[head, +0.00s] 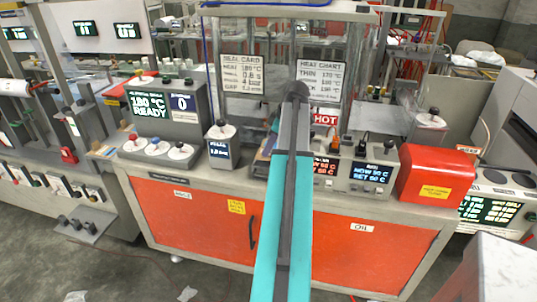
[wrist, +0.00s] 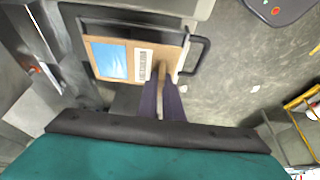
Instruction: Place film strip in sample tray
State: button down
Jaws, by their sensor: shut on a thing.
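My gripper (wrist: 165,103) shows in the wrist view with its two dark fingers close together. They are shut on a thin tan strip (wrist: 162,73), seen nearly edge-on, which I take to be the film strip. Its tip overlaps the right part of a tan panel (wrist: 116,76) with a bright blue window and a small printed label. The panel lies in a dark frame with a black handle (wrist: 204,44) on its right; I cannot tell whether this is the sample tray, or whether the strip touches it. In the head view my arm hides the gripper.
The heat-sealing frame with two cards stands behind. Grey floor lies in front.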

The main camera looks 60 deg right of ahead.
jog(key=shift+f, duration=1.35)
jog(key=shift+f, duration=0.15)
jog(key=c, duration=1.9)
grip_release()
jog(key=shift+r, duration=0.25)
jog(key=shift+b+v, duration=0.9)
jog(key=shift+v, duration=5.05)
